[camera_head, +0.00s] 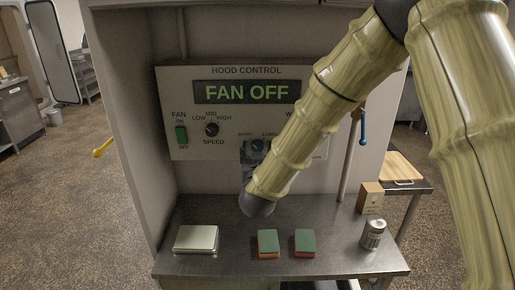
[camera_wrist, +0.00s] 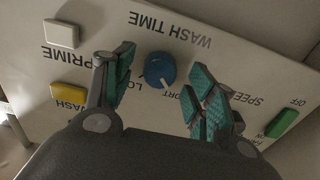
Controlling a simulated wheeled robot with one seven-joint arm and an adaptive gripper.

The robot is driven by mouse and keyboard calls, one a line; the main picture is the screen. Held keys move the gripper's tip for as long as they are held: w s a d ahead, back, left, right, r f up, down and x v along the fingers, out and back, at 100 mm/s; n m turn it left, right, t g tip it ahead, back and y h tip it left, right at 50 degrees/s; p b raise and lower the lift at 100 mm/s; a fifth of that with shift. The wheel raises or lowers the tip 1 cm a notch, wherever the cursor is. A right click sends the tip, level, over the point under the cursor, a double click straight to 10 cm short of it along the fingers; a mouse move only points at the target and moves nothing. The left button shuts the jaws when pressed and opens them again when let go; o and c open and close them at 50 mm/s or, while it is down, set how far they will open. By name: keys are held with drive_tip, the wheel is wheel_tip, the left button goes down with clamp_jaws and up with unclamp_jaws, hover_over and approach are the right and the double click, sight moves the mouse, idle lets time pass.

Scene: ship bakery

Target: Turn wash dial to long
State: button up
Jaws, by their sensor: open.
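The blue wash dial (camera_wrist: 160,70) is on the panel under the upside-down label WASH TIME in the wrist view. Its white pointer line slants toward the lower right, on the side of the partly hidden label SHORT. The label LONG, also partly hidden, is to the left. My gripper (camera_wrist: 162,76) is open, with one teal-padded finger on each side of the dial and visible gaps between. In the head view, the dial (camera_head: 257,145) shows between the words SHORT and LONG, and my arm hides most of the gripper and the panel's right part.
The wrist view shows a yellow WASH button (camera_wrist: 68,95), a white PRIME button (camera_wrist: 61,34) and a green switch (camera_wrist: 282,123). The display (camera_head: 247,92) reads FAN OFF. On the steel counter (camera_head: 220,266) stand a scale (camera_head: 196,239), two sponges (camera_head: 268,243), a can (camera_head: 373,235) and a box (camera_head: 369,198).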

drive_tip(key=shift+w, duration=0.25)
drive_tip(key=shift+s, duration=0.1)
drive_tip(key=c, duration=1)
drive_tip(key=shift+c, duration=0.2)
